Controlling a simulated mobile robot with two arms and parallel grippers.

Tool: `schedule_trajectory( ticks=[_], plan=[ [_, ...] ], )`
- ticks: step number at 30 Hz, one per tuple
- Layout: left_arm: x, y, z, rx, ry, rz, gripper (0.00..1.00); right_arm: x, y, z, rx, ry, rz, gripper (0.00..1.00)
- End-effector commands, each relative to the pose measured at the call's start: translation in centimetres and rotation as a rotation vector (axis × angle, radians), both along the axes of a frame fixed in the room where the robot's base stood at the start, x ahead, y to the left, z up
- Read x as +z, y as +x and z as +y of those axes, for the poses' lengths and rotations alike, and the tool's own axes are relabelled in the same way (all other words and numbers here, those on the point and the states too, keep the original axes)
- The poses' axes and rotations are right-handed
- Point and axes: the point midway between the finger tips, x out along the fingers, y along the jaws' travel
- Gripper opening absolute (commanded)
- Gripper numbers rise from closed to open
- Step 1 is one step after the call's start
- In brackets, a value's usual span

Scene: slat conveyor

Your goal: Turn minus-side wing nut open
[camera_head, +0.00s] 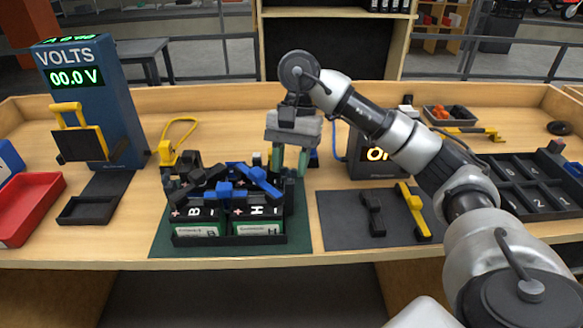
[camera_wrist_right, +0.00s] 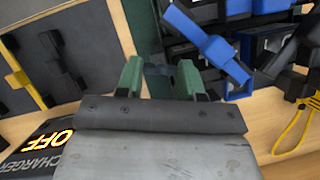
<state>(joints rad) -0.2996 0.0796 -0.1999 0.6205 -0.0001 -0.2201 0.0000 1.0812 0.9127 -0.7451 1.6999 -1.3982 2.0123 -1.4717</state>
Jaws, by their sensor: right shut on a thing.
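My right gripper (camera_head: 289,160) points down at the back right of the black battery tray (camera_head: 229,240). In the right wrist view its green fingers (camera_wrist_right: 159,78) stand on either side of a small dark piece, seemingly the minus-side wing nut (camera_wrist_right: 160,70), and are shut on it. The fingers hide part of it. In the tray stand two batteries marked B (camera_head: 196,222) and H (camera_head: 258,221). Blue winged pieces (camera_head: 225,190) lie across their tops; one also shows in the right wrist view (camera_wrist_right: 212,46). My left gripper is not in view.
A blue voltmeter (camera_head: 75,120) reading 00.0 V stands at the left. A dark mat (camera_head: 345,222) with a black and a yellow clamp (camera_head: 413,213) lies right of the tray.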

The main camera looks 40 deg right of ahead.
Motion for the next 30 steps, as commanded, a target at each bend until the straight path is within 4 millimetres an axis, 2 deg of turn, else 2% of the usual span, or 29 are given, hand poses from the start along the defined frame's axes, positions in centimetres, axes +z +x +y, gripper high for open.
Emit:
schedule_trajectory(
  ticks=[3,12,30],
  plan=[
    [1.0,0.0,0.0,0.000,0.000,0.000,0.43,0.4,0.1,0.1,0.094,-0.002,0.000,0.14],
    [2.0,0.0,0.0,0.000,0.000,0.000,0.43,0.2,0.1,0.1,0.268,-0.001,0.000,0.14],
    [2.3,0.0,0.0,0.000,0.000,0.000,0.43,0.1,0.2,0.2,0.344,0.000,-0.001,0.14]
  ],
)
